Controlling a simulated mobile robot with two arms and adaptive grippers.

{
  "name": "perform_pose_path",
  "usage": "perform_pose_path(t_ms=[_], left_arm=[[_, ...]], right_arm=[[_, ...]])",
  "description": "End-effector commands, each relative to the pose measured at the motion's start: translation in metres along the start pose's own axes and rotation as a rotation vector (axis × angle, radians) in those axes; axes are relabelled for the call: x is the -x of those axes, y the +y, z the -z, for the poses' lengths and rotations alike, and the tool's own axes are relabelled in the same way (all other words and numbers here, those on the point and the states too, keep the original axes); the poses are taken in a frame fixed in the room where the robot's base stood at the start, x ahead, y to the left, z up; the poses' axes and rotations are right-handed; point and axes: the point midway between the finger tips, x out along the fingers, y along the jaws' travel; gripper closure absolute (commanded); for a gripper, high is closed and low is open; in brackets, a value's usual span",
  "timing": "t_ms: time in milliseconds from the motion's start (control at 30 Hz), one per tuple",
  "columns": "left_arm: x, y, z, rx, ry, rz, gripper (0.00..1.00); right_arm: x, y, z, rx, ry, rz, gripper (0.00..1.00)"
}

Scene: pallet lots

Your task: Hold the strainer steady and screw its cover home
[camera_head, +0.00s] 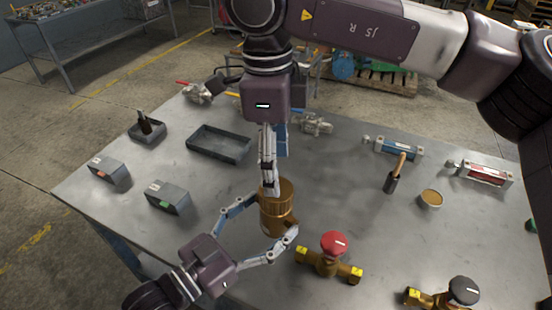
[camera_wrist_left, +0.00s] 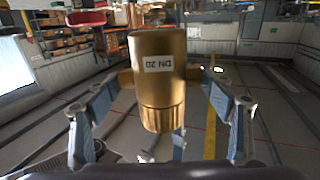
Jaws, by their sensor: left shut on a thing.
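The brass strainer (camera_head: 277,222) stands upright near the front middle of the table, with its ribbed cover (camera_head: 283,188) on top. My left gripper (camera_head: 262,224) is shut on the strainer body, one finger on each side. In the left wrist view the strainer (camera_wrist_left: 157,50) appears upside down with a "DN 20" label, and the ribbed cover (camera_wrist_left: 162,118) is lowest. My right gripper (camera_head: 269,187) reaches down from above, its fingertips at the cover. Its far finger is partly hidden, so I cannot tell whether it grips. Any thread gap is unclear.
A red-knobbed brass valve (camera_head: 333,244) lies just right of the strainer, with a black-knobbed one (camera_head: 464,291) farther right.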

Motion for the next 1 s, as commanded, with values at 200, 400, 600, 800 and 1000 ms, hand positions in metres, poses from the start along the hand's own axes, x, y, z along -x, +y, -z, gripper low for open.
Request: perform_pose_path(t_ms=[200,400,600,800,1000], left_arm=[[0.000,0.000,0.004,-0.001,0.009,-0.001,0.93],[0.000,0.000,0.004,-0.001,0.009,-0.001,0.93],[0.000,0.000,0.004,-0.001,0.009,-0.001,0.93],[0.000,0.000,0.004,-0.001,0.009,-0.001,0.93],[0.000,0.000,0.004,-0.001,0.009,-0.001,0.93]], right_arm=[[0.004,0.000,0.001,0.341,-0.038,0.005,0.39],[0.006,0.001,0.000,0.497,-0.053,0.011,0.39],[0.006,0.001,0.000,0.525,-0.056,0.012,0.39],[0.005,0.001,0.000,0.522,-0.055,0.012,0.39],[-0.011,0.002,0.000,0.522,-0.055,0.009,0.39]])
